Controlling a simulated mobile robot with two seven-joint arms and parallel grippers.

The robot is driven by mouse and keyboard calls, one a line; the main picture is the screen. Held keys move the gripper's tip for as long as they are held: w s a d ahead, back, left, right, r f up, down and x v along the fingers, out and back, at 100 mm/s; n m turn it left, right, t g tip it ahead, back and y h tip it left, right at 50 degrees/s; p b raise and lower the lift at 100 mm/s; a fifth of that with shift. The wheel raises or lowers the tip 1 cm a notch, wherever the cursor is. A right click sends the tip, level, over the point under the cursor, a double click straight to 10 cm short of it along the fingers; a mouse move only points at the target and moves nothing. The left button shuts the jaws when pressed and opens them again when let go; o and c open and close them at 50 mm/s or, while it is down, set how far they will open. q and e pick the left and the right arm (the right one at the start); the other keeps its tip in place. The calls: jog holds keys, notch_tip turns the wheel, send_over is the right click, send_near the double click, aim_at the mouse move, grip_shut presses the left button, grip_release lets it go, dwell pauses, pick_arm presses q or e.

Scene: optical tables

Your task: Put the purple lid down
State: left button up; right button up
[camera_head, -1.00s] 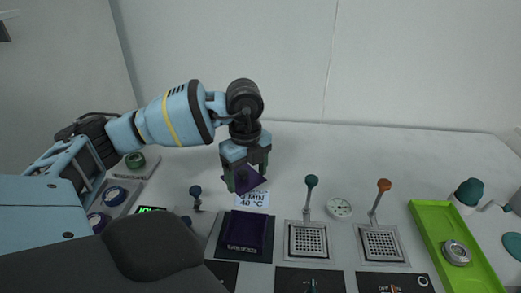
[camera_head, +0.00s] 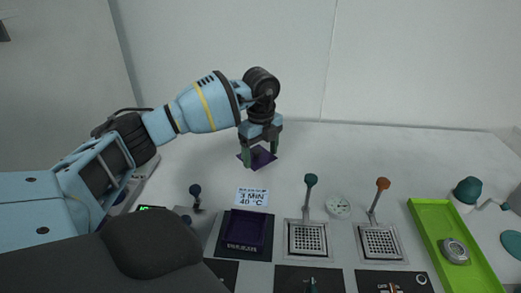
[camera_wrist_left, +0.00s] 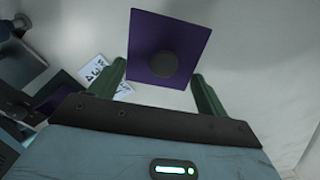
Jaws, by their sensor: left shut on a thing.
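The purple lid (camera_head: 259,159) is a thin square plate, low over the white table behind the small sign. I cannot tell whether it touches the table. My left gripper (camera_head: 260,153) points down and is shut on the lid. In the left wrist view the lid (camera_wrist_left: 180,35) lies between the green fingers of my left gripper (camera_wrist_left: 160,72), with a round dark knob (camera_wrist_left: 163,67) at its middle. A dark purple open box (camera_head: 242,232) sits in front, in a black panel. My right gripper is out of view.
A sign reading "3 MIN 40 °C" (camera_head: 252,197) lies behind the box. A bright green tray (camera_head: 425,226) is at right. The table's back middle is clear.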

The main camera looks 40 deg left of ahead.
aim_at(261, 159)
pick_arm(q)
jog(key=shift+f, duration=1.75)
jog(key=shift+f, duration=0.1)
jog(key=o, duration=1)
notch_tip(261, 159, up, 12)
jog(key=shift+r+p, duration=0.1)
jog(key=shift+p, duration=0.25)
